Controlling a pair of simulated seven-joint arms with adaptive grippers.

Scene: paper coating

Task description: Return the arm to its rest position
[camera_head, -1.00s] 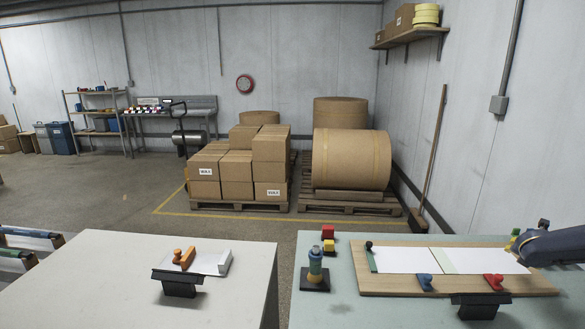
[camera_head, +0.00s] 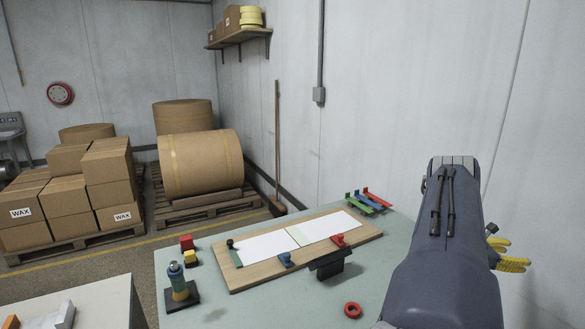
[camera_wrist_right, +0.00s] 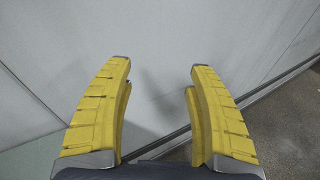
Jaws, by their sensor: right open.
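My right arm stands at the right of the head view, in front of the wall and over the table's right side. My right gripper (camera_head: 513,256) shows only in part, as yellow fingers poking out behind the arm. In the right wrist view the gripper (camera_wrist_right: 158,64) is open, with two yellow ribbed fingers wide apart. Nothing is between them but grey wall and floor. My left gripper is in neither view.
Coloured-handled tools (camera_head: 368,201) lie behind the board.

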